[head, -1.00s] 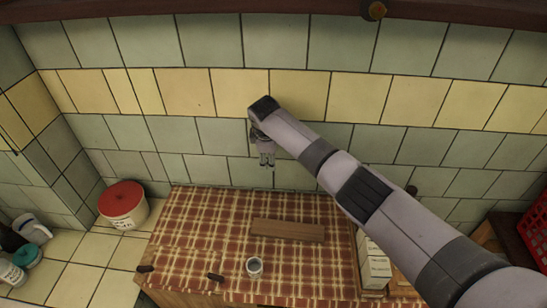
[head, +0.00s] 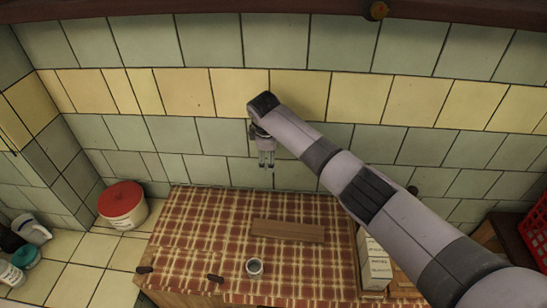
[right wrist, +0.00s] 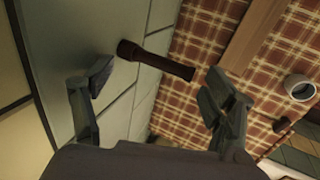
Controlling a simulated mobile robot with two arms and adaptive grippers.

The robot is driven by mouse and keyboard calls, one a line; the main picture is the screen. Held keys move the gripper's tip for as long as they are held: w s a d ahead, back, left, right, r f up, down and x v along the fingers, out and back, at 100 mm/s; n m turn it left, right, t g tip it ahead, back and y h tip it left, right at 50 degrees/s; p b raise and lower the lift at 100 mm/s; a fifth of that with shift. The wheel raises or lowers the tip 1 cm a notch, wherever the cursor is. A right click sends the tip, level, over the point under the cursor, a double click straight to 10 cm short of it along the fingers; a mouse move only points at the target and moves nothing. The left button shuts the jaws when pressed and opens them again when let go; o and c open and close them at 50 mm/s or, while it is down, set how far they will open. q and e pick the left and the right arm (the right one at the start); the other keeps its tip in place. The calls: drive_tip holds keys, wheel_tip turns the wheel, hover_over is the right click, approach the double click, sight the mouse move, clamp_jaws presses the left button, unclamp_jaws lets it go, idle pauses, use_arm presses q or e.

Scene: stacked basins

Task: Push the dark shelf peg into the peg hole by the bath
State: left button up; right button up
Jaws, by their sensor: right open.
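In the right wrist view a dark brown peg (right wrist: 158,60) stands out from the tiled wall, thick end at the wall. It lies beyond the gap between my right gripper's fingertips (right wrist: 160,88), with neither finger clearly touching it. In the head view my right gripper (head: 266,164) is open, pointing down in front of the wall above the table's back edge. A dark round end (head: 412,190) on the wall, beside my arm, may be the same peg; I cannot tell. No peg hole or bath is clear. My left gripper is not in view.
The checked table (head: 190,225) carries a wooden board (head: 287,230), a small cup (head: 254,267) and two small dark pieces near its front. A red-lidded tub (head: 122,205) stands at left.

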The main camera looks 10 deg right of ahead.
drive_tip(key=d+v, duration=0.1)
drive_tip(key=v, duration=1)
drive_tip(key=s+a+f+m+y, duration=0.1)
drive_tip(key=s+a+f+m, duration=0.1)
drive_tip(key=s+f, duration=0.65)
drive_tip(key=s+a+f+m+y, duration=0.2)
drive_tip(key=s+f, duration=0.6)
drive_tip(key=s, duration=0.1)
drive_tip(key=s+d+f+m+h, duration=0.1)
drive_tip(key=s+d+m, duration=0.4)
drive_tip(key=s, duration=0.7)
drive_tip(key=s+d+f+m+h, duration=0.1)
drive_tip(key=s+d+m, duration=0.3)
drive_tip(key=s+d, duration=0.55)
drive_tip(key=s+a+f+g, duration=0.1)
drive_tip(key=s+f, duration=0.1)
drive_tip(key=f, duration=1.1)
drive_tip(key=s+a+f+g, duration=0.1)
drive_tip(key=s+a+f, duration=0.1)
drive_tip(key=f, duration=1.1)
drive_tip(key=s+d+f+g, duration=0.1)
drive_tip(key=s+d+f, duration=0.2)
drive_tip(key=s+f, duration=1.4)
drive_tip(key=shift+d+n+b, duration=0.15)
drive_tip(key=shift+n+b, duration=0.15)
drive_tip(key=shift+b, duration=0.15)
drive_tip(key=shift+f, duration=0.15)
